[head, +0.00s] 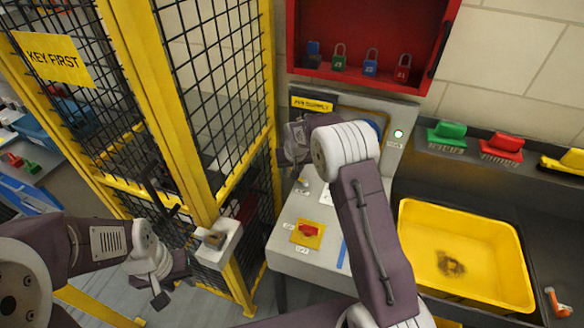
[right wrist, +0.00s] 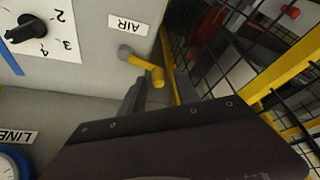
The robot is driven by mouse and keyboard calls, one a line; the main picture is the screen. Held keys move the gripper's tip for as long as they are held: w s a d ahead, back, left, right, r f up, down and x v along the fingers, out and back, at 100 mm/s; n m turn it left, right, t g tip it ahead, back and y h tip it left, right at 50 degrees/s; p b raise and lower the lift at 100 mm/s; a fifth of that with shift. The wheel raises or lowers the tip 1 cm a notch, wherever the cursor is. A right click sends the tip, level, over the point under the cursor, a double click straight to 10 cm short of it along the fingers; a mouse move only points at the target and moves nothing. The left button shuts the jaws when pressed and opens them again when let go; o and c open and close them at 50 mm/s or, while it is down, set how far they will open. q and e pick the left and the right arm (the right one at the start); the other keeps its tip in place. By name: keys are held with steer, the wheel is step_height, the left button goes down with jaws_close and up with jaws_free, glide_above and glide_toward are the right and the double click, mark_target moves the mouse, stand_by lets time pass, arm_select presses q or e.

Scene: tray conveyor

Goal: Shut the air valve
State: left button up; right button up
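The air valve has a yellow lever (right wrist: 147,67) on a grey stub, beside an upside-down label reading AIR (right wrist: 128,24) in the right wrist view. My right gripper (right wrist: 155,88) is close to the lever there, with a dark finger below it; it looks open, and I cannot tell whether it touches the lever. In the head view my right gripper (head: 292,160) is mostly hidden by its wrist, over the grey panel (head: 285,240). My left gripper (head: 172,292) hangs low at the left, away from the panel; its finger opening is unclear.
The panel also carries a red knob on a yellow plate (head: 308,231), a numbered dial (right wrist: 28,30) and a gauge (right wrist: 12,165). A yellow-framed mesh fence (head: 215,90) stands close on the left. A yellow tub (head: 418,225) is at the right, a red padlock cabinet (head: 376,22) above.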

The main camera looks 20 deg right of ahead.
steer(key=shift+w+d+f, duration=0.1)
steer(key=shift+d, duration=0.1)
steer(key=shift+c, duration=0.6)
jaws_close()
steer(key=shift+a+n, duration=0.15)
steer(key=shift+n, duration=0.25)
steer(key=shift+s+a+n+y, duration=0.25)
steer(key=shift+s+n+y, duration=0.35)
steer(key=shift+n, duration=0.5)
steer(key=shift+w, duration=0.15)
steer(key=shift+o, duration=0.6)
jaws_free()
